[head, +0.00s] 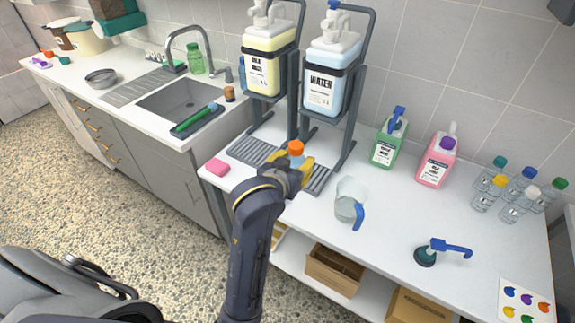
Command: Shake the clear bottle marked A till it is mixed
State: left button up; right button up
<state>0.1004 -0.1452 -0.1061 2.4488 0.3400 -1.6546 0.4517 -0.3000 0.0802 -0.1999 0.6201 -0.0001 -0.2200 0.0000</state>
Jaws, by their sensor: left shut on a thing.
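My left gripper (292,171) is shut around a small bottle with an orange cap (296,147), in front of the dispenser stand. The yellow fingers hide most of the bottle's body, and no letter A can be read on it. The cap points up, and I cannot tell whether the bottle touches the drip grating behind it. Several clear bottles (487,199) with teal, blue, yellow, white and green caps stand together at the right; their marks are too small to read. My right gripper is not in view.
A clear jug (348,205) with a blue handle stands right of my gripper. A blue-handled tool (427,256) and a paint-dot card (524,300) lie farther right. A pink sponge (217,167) lies left. The front middle counter is clear.

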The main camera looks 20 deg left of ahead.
pick_arm(q)
jog(key=shift+w+a+r, duration=0.1)
jog(key=shift+w+a, duration=0.15)
jog(key=shift+a, duration=0.8)
jog(key=s+d, duration=0.1)
jog(key=d, duration=0.5)
jog(key=a, duration=0.3)
jog(key=w+a, duration=0.1)
jog(key=a, duration=0.1)
jog(key=shift+a, duration=0.35)
jog(key=shift+d, duration=0.1)
jog(key=s+d, duration=0.1)
jog(key=d, duration=0.5)
jog(key=shift+w+a, duration=0.15)
jog(key=shift+a, duration=0.95)
jog(key=shift+w+a, duration=0.2)
jog(key=shift+a, duration=0.85)
jog(key=shift+w+a, duration=0.15)
jog(key=shift+a, duration=0.95)
jog(key=shift+w+a, duration=0.1)
